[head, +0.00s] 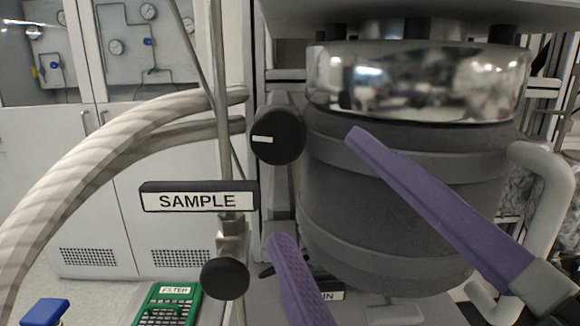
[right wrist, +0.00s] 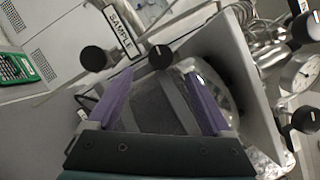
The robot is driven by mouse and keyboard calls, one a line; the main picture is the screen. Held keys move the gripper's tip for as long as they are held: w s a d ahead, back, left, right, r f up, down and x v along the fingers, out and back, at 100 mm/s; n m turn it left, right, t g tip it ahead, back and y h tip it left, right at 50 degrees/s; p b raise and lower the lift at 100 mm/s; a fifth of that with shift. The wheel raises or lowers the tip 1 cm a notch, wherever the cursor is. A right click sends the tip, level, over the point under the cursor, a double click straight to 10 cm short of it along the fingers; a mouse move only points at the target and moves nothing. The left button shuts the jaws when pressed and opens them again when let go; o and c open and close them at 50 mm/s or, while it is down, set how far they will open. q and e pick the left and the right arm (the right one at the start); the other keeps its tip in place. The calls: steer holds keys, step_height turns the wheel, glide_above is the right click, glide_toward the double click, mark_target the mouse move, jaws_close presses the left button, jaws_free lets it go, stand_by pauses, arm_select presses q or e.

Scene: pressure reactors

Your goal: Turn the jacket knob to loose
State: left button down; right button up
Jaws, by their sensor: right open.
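A round black knob (head: 277,137) with a short white pointer mark sits beside the dark-jacketed reactor vessel (head: 400,215); I take it as the jacket knob, though I see no label naming it. Its mark lies almost level in the head view. My right gripper (head: 316,188) is open, its two purple fingers spread and empty in front of the vessel. In the right wrist view the knob (right wrist: 160,57) shows just beyond and between the fingertips (right wrist: 160,76), apart from them. My left gripper is not in view.
A SAMPLE sign (head: 199,197) stands left of the knob, with another black knob (head: 225,279) below it. Thick pale hoses (head: 110,135) curve in from the left. A green FILTER tray (head: 170,303) lies lower left. A partly hidden label (head: 331,296) sits below the vessel.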

mark_target(280, 141)
steer(key=p+x, duration=0.1)
steer(key=x, duration=0.3)
steer(key=p+x, duration=0.2)
steer(key=x, duration=0.2)
steer(key=shift+w+a+r, duration=0.15)
steer(key=shift+w+r, duration=0.05)
steer(key=shift+r, duration=0.1)
steer(key=shift+w+a, duration=0.1)
steer(key=shift+w, duration=0.3)
steer(key=shift+c, duration=0.2)
jaws_close()
steer(key=shift+r+n+p, duration=0.25)
steer(key=shift+n+p, duration=0.45)
steer(key=shift+p, duration=0.4)
steer(key=shift+f+g+y, duration=0.1)
steer(key=shift+g+y, duration=0.2)
steer(key=shift+f, duration=0.15)
steer(key=shift+o, duration=0.2)
jaws_free()
